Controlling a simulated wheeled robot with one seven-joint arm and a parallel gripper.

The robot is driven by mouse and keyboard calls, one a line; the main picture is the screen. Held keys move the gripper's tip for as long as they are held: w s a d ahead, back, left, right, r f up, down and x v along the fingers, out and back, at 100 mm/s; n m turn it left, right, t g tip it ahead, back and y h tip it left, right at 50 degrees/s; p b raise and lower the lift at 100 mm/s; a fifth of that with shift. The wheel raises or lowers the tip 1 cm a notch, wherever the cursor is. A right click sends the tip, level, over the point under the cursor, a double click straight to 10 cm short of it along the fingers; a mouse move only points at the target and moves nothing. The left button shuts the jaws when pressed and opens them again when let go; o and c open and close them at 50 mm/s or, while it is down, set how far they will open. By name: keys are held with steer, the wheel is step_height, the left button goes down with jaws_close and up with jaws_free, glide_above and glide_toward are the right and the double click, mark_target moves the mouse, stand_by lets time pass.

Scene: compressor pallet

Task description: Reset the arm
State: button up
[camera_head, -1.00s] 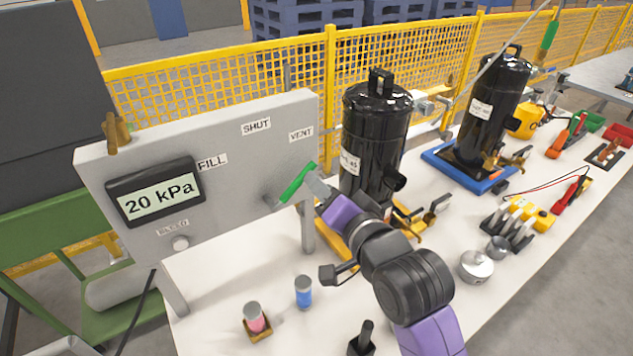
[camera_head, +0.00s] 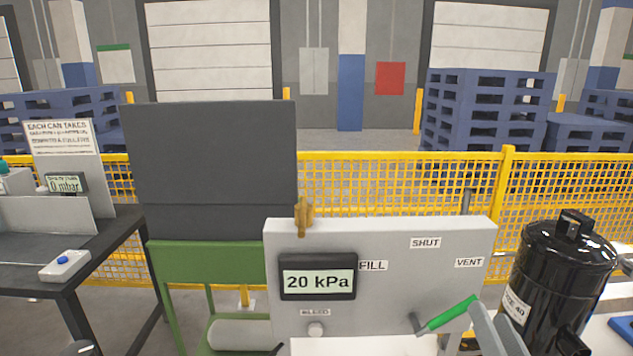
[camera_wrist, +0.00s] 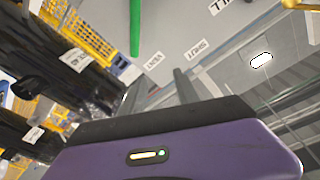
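In the head view, the tips of my gripper (camera_head: 487,312) show at the lower right, beside the end of a green valve handle (camera_head: 448,314) on the grey panel (camera_head: 400,268). I cannot tell whether they touch it. In the wrist view, my two dark fingers (camera_wrist: 157,83) stand apart with nothing seen between them. The green handle (camera_wrist: 135,25) lies beyond them there. The panel's display (camera_head: 318,281) reads 20 kPa. The handle points up and right, below the VENT label (camera_head: 469,263).
A black cylinder (camera_head: 560,268) stands close right of the panel. A brass fitting (camera_head: 304,212) is on the panel's top edge. A yellow mesh fence (camera_head: 390,180) runs behind. A dark bench (camera_head: 95,270) with a 0 mbar display (camera_head: 65,183) is at the left.

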steer(key=s+a+f+n+g, duration=0.1)
steer(key=s+f, duration=0.4)
steer(key=s, duration=0.6)
steer(key=s+a+f+n+g+y, duration=0.1)
steer(key=s+a+f+n, duration=0.2)
steer(key=s+f, duration=0.3)
steer(key=s+a+f+n+g+y, duration=0.1)
steer(key=s+f, duration=0.4)
steer(key=s, duration=1.1)
steer(key=shift+s+a+f+n+g, duration=0.25)
steer(key=shift+s+a+n+g, duration=0.25)
steer(key=shift+n, duration=0.7)
steer(key=shift+w, duration=0.1)
stand_by(3.4)
